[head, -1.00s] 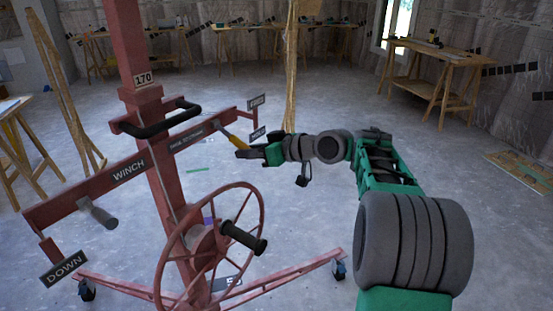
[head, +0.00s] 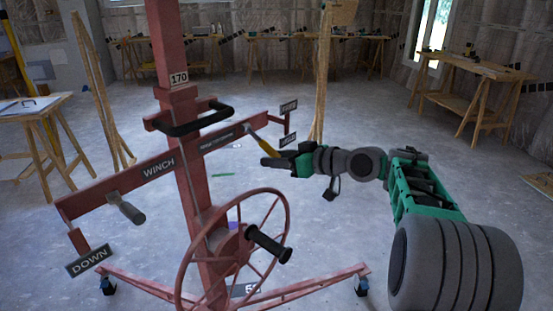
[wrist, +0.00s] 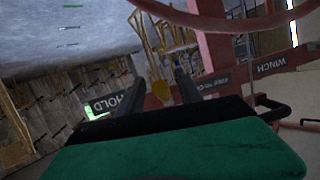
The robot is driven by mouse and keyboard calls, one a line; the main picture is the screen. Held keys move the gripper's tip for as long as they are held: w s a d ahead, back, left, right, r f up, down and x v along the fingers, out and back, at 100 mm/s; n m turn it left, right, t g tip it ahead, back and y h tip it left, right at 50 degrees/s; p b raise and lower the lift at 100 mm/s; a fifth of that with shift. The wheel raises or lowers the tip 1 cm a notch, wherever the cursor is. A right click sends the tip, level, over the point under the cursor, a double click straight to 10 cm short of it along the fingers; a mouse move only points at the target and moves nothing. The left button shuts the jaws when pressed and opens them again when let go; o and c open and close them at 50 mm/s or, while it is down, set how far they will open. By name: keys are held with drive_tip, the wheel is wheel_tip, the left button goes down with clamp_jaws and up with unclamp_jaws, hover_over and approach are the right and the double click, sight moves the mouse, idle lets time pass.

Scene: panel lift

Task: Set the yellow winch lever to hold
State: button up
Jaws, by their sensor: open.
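The yellow winch lever (head: 263,143) slants down and right from the red cross-beam in the head view, its tip by my gripper (head: 268,160). The HOLD plate (head: 288,140) is close to the right of the lever, below another plate (head: 289,106) that is too small to read. The HOLD plate (wrist: 116,103) is upside down at the left finger. Whether a finger touches the lever cannot be told.
The red lift mast (head: 180,120) carries a black handle (head: 195,120), a spoked wheel (head: 285,225) with a black crank grip (head: 268,244), and a DOWN plate (head: 89,260). The red base legs (head: 310,283) spread along the floor. Workbenches (head: 470,90) stand behind, with open floor between.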

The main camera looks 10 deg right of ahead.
drive_tip(key=shift+d, duration=0.1)
drive_tip(key=v, duration=0.7)
drive_tip(key=shift+s+d, duration=0.2)
drive_tip(key=shift+s, duration=0.1)
drive_tip(key=shift+r, duration=0.15)
drive_tip(key=s+a+m+g+h+p, duration=0.35)
drive_tip(key=s+a+h+p, duration=0.3)
drive_tip(key=p, duration=0.45)
drive_tip(key=s+d+f+m+g+h+p, duration=0.1)
drive_tip(key=s+p, duration=0.1)
drive_tip(key=s, duration=0.5)
drive_tip(key=s+d+f+m+g+h+p, duration=0.2)
drive_tip(key=s+p, duration=0.1)
drive_tip(key=s, duration=0.4)
drive_tip(key=shift+s+d, duration=0.25)
drive_tip(key=shift+s, duration=0.1)
drive_tip(key=shift+m, duration=0.25)
